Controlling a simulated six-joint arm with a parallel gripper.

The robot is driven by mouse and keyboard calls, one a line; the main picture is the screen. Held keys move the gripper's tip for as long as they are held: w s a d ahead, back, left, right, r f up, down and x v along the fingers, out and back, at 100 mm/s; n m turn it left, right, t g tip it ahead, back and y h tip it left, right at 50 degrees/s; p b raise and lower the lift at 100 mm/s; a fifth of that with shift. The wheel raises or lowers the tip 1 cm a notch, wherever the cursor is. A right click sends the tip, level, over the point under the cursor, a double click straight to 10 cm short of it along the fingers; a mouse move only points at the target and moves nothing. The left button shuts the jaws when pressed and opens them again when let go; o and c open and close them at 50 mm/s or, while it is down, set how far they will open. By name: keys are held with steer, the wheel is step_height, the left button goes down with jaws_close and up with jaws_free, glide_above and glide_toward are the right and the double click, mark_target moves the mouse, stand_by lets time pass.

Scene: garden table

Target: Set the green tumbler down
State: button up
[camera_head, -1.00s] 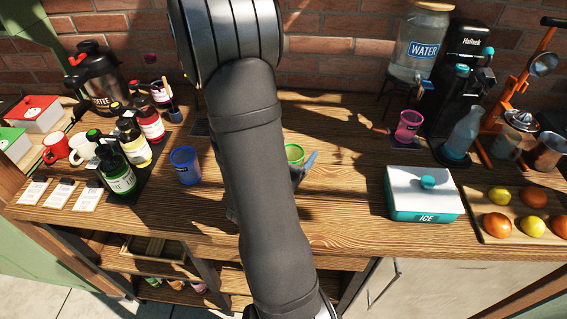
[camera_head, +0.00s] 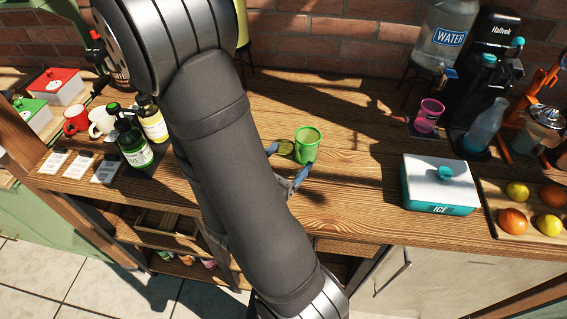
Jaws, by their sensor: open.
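The green tumbler (camera_head: 307,146) stands upright on the wooden counter (camera_head: 365,160), near the middle of the view. My gripper (camera_head: 289,161) is open, its blue-grey fingertips apart on the near left side of the tumbler. The tumbler is beyond the fingertips; whether one still touches it I cannot tell. A dark greenish patch (camera_head: 284,147) lies on the wood just left of the tumbler. My arm crosses the left middle of the view and hides the counter behind it.
A white and teal ice box (camera_head: 438,188) and a fruit board (camera_head: 490,208) stand to the right. A pink tumbler (camera_head: 428,115) is near the water dispenser (camera_head: 444,38). Bottles (camera_head: 132,146) and mugs (camera_head: 77,120) are left. The counter right of the green tumbler is clear.

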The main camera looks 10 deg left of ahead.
steer(key=shift+o, duration=0.4)
steer(key=shift+s+a, duration=0.25)
steer(key=shift+s, duration=0.35)
steer(key=s, duration=0.1)
steer(key=s+a, duration=0.1)
steer(key=s, duration=0.1)
steer(key=shift+s+a+n, duration=0.2)
steer(key=shift+n, duration=0.2)
steer(key=shift+s+a, duration=0.1)
steer(key=shift+s, duration=0.5)
glide_toward(314, 132)
steer(key=shift+d+x, duration=0.25)
steer(key=shift+x, duration=1.05)
steer(key=shift+a+x, duration=0.2)
steer(key=shift+x, duration=2.85)
steer(key=shift+w+f, duration=0.1)
steer(key=c, duration=1.2)
steer(key=shift+o, duration=0.2)
